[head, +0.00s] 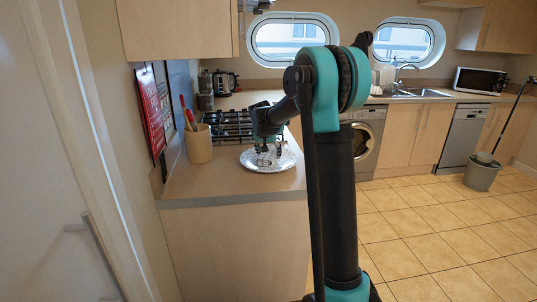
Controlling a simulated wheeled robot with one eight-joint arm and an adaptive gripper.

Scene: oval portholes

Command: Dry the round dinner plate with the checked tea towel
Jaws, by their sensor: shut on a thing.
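The round dinner plate (282,163) lies on the near end of the left counter, just in front of the hob. It looks silvery or pale with a patterned rim. My gripper (265,157) points down over the plate's middle and is shut on a small pale bunched cloth (263,161), which appears to be the checked tea towel. The cloth is low over the plate; whether it touches the surface is too small to tell. Its checks are not clear at this size. Part of the plate is hidden behind my gripper and the cloth.
A tan utensil pot (199,145) with red-handled tools stands left of the plate. The gas hob (230,126) lies behind it, with a kettle (224,83) farther back. The counter's front edge (235,200) is close to the plate. A grey bucket (482,174) stands on the open tiled floor at right.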

